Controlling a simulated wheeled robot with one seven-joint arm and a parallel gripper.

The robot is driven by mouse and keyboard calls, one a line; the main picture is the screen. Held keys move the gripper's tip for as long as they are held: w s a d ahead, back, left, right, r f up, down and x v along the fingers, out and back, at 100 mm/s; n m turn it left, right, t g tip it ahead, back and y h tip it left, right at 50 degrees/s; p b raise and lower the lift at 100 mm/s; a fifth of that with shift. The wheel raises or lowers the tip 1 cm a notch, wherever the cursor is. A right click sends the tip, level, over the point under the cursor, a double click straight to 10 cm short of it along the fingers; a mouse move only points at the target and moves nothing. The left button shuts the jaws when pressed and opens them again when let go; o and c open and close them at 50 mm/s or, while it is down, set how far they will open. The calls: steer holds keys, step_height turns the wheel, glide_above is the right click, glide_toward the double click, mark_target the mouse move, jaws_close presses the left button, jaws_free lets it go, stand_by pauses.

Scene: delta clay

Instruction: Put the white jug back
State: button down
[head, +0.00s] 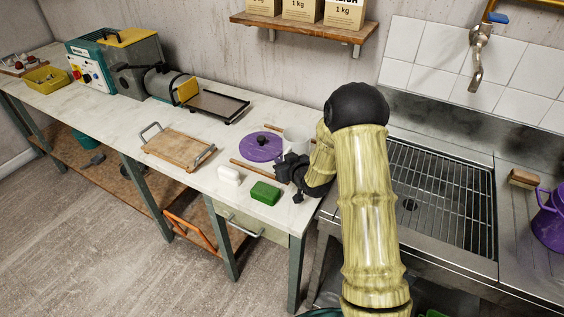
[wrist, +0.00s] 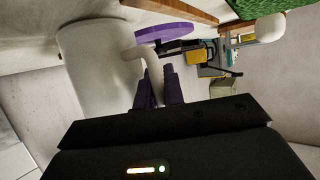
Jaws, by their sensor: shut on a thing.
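The white jug (head: 297,137) is at the right end of the pale worktop, behind my gripper, which hides its lower part. In the wrist view the jug (wrist: 92,65) fills the left side, with its handle running between my dark fingers. My gripper (head: 284,168) is shut on that handle; it also shows in the wrist view (wrist: 164,82). I cannot tell whether the jug's base touches the worktop.
A purple round lid (head: 261,147) lies just left of the jug, near wooden sticks (head: 250,167). A wooden tray (head: 178,148) is further left. The sink rack (head: 440,200) is right.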

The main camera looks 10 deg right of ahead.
steer(key=shift+f, duration=0.2)
steer(key=c, duration=1.5)
jaws_free()
steer(key=shift+r, duration=0.15)
steer(key=b+v, duration=0.1)
steer(key=v, duration=1.1)
